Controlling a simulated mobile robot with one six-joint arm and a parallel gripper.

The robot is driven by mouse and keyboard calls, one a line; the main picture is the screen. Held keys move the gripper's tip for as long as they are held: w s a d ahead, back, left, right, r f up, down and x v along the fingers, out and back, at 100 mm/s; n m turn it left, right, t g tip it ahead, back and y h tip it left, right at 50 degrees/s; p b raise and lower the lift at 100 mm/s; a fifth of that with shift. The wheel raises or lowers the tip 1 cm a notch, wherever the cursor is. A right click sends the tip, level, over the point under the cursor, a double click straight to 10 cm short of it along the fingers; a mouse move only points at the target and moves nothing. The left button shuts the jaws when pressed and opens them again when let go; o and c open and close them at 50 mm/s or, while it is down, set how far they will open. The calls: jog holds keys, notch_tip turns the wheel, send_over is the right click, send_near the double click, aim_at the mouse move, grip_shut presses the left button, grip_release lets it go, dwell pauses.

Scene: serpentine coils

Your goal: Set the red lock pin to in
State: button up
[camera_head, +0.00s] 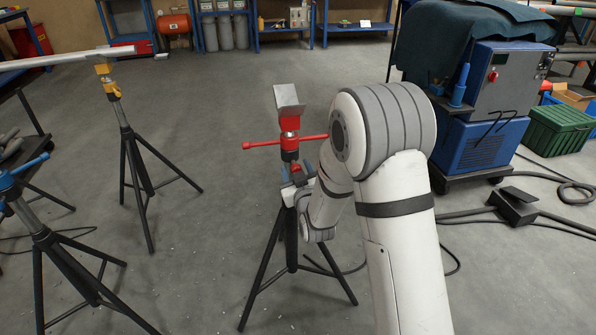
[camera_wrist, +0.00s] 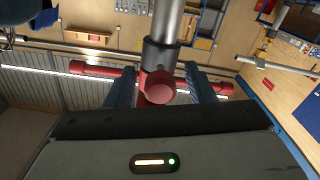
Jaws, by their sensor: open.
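The red lock pin (camera_wrist: 157,93) shows in the wrist view as a round red knob end-on, in front of the dark collar of a grey post. My gripper (camera_wrist: 163,84) is open, with one dark finger on each side of the knob and a gap beside it. I cannot tell whether a finger touches it. In the head view the pin (camera_head: 296,168) is a small red spot below the stand's red crossbar (camera_head: 262,144), and my gripper (camera_head: 297,178) is close to it, partly hidden by my wrist. How deep the pin sits cannot be told.
The stand (camera_head: 290,228) stands upright on a black tripod and carries a grey V-shaped head (camera_head: 288,97). A yellow-topped stand (camera_head: 126,130) and a blue-handled stand (camera_head: 45,235) are at the left. A blue machine (camera_head: 492,140) is at the right. Floor between is mostly clear.

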jog(key=shift+c, duration=0.3)
grip_shut()
